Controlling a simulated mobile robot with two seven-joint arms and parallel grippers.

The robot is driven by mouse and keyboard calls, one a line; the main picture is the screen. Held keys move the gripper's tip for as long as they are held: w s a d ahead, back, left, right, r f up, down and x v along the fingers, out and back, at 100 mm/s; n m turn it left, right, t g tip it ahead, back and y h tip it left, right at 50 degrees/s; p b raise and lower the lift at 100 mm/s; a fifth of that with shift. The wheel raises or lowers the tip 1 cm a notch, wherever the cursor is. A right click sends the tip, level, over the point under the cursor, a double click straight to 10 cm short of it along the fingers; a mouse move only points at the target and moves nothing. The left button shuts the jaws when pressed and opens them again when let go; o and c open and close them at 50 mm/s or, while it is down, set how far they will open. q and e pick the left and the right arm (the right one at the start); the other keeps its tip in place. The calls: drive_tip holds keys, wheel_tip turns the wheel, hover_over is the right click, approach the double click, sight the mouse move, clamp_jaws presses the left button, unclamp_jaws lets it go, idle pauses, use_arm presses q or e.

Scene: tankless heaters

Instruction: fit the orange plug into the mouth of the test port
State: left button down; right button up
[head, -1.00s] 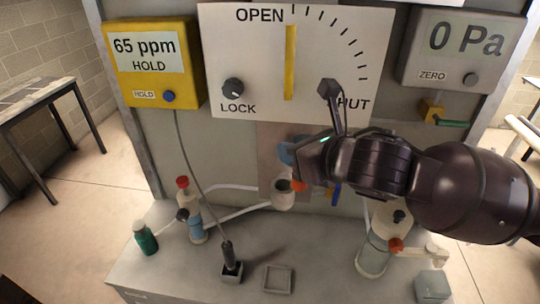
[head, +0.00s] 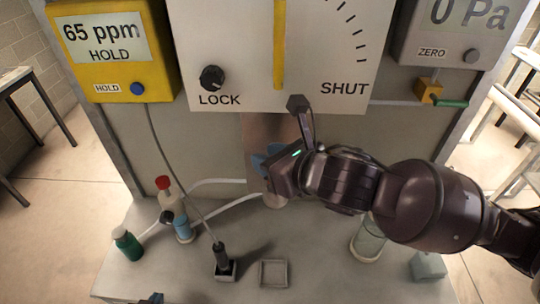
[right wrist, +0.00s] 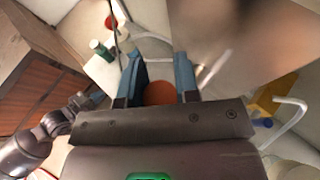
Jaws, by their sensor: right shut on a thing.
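My right gripper (head: 262,163) has blue fingers and reaches in from the right, in front of the panel. In the right wrist view (right wrist: 158,80) its fingers are shut on the orange plug (right wrist: 160,93), which shows as a round orange face between them. In the head view the gripper hides the plug. A pale sliver of what looks like the test port (head: 275,201) shows just below the gripper; its mouth is hidden, so I cannot tell whether the plug touches it. My left gripper (head: 151,298) barely shows at the bottom edge, its opening unclear.
A bottle with a red cap (head: 165,184) and a green bottle (head: 127,244) stand left on the bench. A probe in a block (head: 225,270) and a small square tray (head: 274,274) are in front. A glass cylinder (head: 368,240) stands right, partly behind my arm.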

drive_tip(key=shift+f, duration=0.45)
drive_tip(key=shift+w+f, duration=0.1)
drive_tip(key=shift+f, duration=0.05)
use_arm(q)
drive_tip(key=shift+w+r, duration=0.1)
drive_tip(key=shift+w, duration=0.55)
drive_tip(key=shift+s, duration=0.1)
use_arm(e)
drive_tip(key=o, duration=0.9)
drive_tip(key=shift+f, duration=0.1)
